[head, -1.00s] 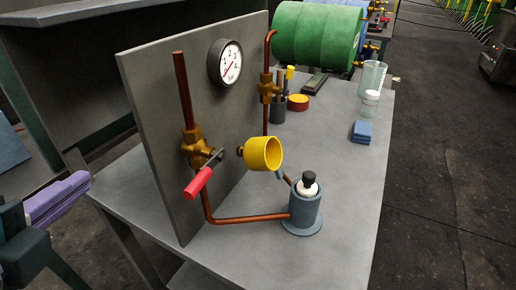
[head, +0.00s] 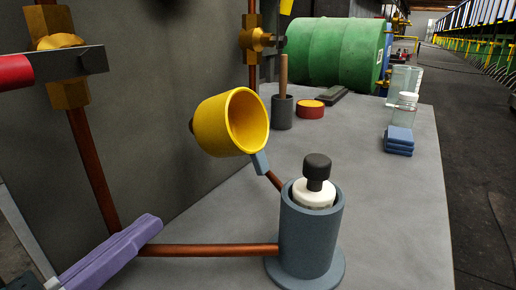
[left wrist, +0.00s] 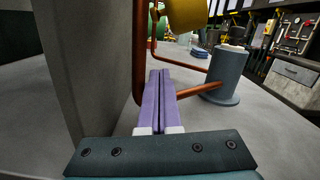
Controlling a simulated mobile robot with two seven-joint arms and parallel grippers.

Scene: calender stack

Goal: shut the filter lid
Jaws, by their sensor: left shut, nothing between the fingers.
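The yellow cup-shaped filter lid (head: 232,122) stands open, tipped back with its hollow side facing right, on a small blue-grey arm above the filter housing. The blue-grey filter housing (head: 308,240) stands upright on the bench. A white cartridge (head: 314,194) with a black knob sits in its open top. My left gripper (head: 152,222) has purple fingers, shut and empty, below and left of the lid, over the low copper pipe's bend. The left wrist view shows the fingers (left wrist: 158,72) pointing forward, with the housing (left wrist: 228,76) to their right and the lid (left wrist: 186,14) above. My right gripper is out of view.
A grey upright panel (head: 150,120) bounds the left side. A copper pipe (head: 215,250) runs low to the housing. A red-handled valve (head: 15,71) is at upper left. Blue pads (head: 399,140) lie at right. The bench right of the housing is clear.

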